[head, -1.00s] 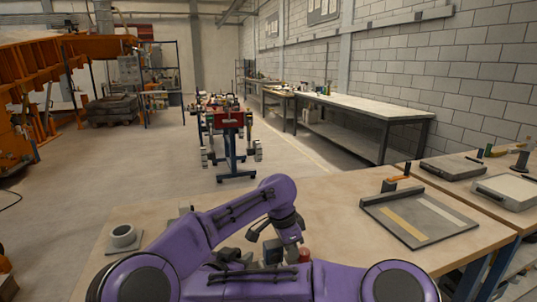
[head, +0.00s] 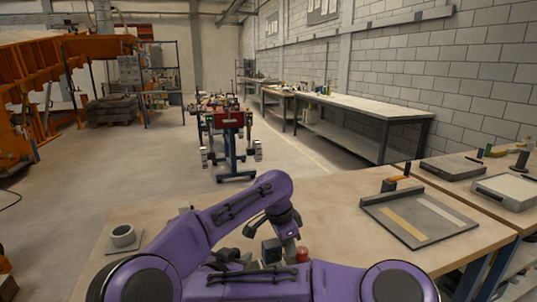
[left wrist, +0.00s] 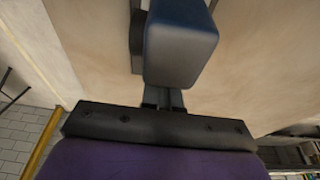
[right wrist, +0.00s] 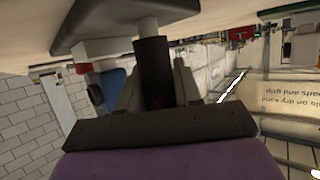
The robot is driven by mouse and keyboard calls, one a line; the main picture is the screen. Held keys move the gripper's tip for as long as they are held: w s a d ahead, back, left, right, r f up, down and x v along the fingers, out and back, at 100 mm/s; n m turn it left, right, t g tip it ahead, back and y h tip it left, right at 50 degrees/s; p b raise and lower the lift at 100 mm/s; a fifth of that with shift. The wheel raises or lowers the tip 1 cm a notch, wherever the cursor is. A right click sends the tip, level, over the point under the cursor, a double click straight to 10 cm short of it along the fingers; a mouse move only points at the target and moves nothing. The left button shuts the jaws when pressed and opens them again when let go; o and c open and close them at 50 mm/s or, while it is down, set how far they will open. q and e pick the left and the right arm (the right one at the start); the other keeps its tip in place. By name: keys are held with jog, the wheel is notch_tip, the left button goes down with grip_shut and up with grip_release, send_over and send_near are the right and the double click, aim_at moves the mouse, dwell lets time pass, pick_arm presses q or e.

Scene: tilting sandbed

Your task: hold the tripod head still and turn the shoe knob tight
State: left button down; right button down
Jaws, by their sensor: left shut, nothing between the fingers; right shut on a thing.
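In the right wrist view, my right gripper (right wrist: 156,82) is shut on an upright dark cylinder (right wrist: 153,55), which looks like part of the tripod head. A pale post joins it to a dark flat plate (right wrist: 125,14). A blue block (right wrist: 113,88) and a small red part (right wrist: 95,92) show beside it. In the left wrist view, my left gripper (left wrist: 165,98) is shut and empty, with its tips by a blue-grey block (left wrist: 181,45). In the head view, a dark block (head: 271,250) and a red part (head: 302,254) show between my arms. I cannot make out the shoe knob.
The wooden bench (head: 330,215) is mostly clear. A grey cup-like piece (head: 123,236) stands on a plate at the left.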

pick_arm(q)
jog(key=shift+d+v, duration=0.2)
jog(key=shift+v, duration=0.65)
jog(key=shift+d+v, duration=0.2)
jog(key=shift+v, duration=0.65)
jog(key=shift+d+v, duration=0.2)
jog(key=shift+v, duration=0.7)
jog(key=shift+w+r, duration=0.15)
jog(key=shift+w, duration=0.05)
